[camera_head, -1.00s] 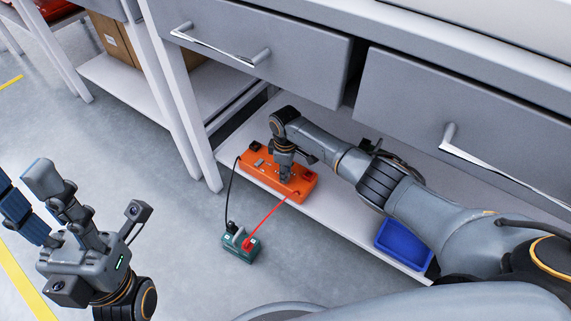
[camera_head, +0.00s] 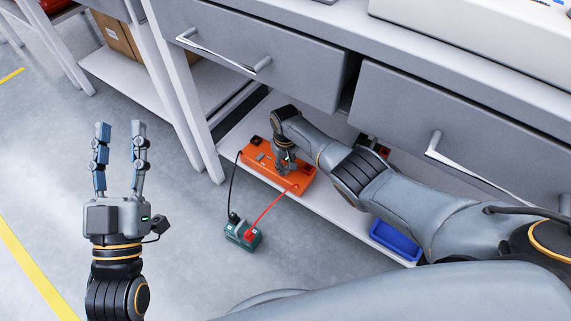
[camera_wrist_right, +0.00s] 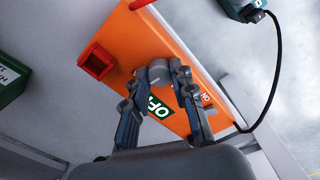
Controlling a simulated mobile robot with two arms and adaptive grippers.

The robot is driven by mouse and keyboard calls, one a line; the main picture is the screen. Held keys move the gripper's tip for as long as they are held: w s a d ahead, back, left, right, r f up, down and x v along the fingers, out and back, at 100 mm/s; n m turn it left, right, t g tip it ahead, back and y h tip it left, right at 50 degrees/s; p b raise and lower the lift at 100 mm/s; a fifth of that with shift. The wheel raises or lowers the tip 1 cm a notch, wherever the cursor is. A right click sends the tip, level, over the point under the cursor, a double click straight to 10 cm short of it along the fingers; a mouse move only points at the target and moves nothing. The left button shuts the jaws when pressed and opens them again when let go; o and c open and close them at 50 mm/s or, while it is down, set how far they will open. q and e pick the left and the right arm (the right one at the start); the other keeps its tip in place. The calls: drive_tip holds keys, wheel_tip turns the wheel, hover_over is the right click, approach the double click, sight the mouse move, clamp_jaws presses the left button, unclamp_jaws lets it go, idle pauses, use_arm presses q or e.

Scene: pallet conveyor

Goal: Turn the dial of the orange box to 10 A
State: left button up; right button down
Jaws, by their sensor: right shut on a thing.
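The orange box (camera_head: 264,167) lies on the low shelf under the drawers, and its face fills the middle of the right wrist view (camera_wrist_right: 143,42). My right gripper (camera_head: 284,167) is at the box. In the right wrist view its fingertips (camera_wrist_right: 159,72) are closed around a grey round knob (camera_wrist_right: 158,70), which looks like the dial. The dial's scale and the 10 A mark cannot be made out. My left gripper (camera_head: 120,128) is open and empty, fingers pointing up, above the floor.
A teal box (camera_head: 243,235) stands on the floor, joined to the orange box by a black and a red cable. A blue bin (camera_head: 396,241) is on the shelf to the right. Drawers (camera_head: 262,50) overhang the shelf. Floor to the left is clear.

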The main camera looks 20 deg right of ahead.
sight(285, 168)
use_arm(q)
drive_tip(key=shift+w+f+g, duration=0.15)
drive_tip(key=shift+f+g, duration=0.15)
use_arm(e)
drive_tip(key=shift+m, duration=0.4)
drive_tip(key=c, duration=1.1)
unclamp_jaws()
drive_tip(key=shift+r, duration=0.1)
wheel_tip(285, 168, up, 12)
